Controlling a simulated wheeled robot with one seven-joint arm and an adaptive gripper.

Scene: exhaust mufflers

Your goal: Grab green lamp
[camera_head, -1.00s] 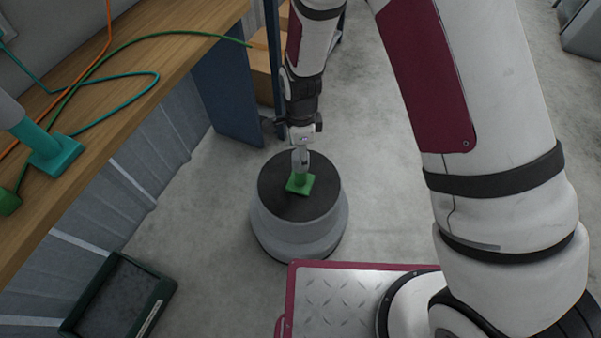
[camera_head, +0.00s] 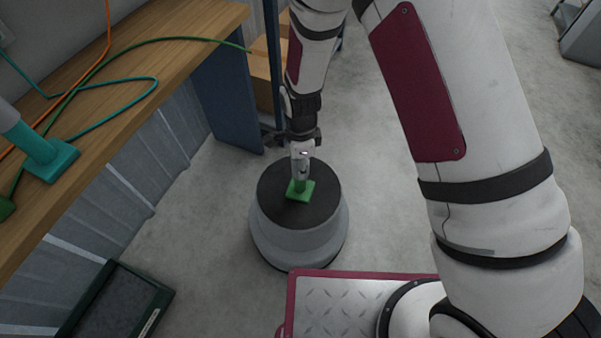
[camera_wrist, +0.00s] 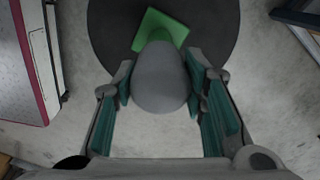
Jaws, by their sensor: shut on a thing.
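The green lamp (camera_head: 300,193) has a square green base standing on the dark round top of a grey stool-like stand (camera_head: 290,230). In the wrist view its green base (camera_wrist: 160,29) shows beyond a rounded grey upper part (camera_wrist: 160,80), which sits between my finger pads. My gripper (camera_head: 300,160) points down over the stand and is shut on the lamp's grey upper part. It also shows in the wrist view (camera_wrist: 163,92). The lamp's upper part is mostly hidden by my gripper in the head view.
A wooden workbench (camera_head: 190,25) at the left holds a teal-based lamp (camera_head: 48,160) and orange, green and teal cables. A dark green crate (camera_head: 115,300) lies on the floor at lower left. Cardboard boxes (camera_head: 268,85) stand behind a blue panel (camera_head: 225,95). Open floor lies right of the stand.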

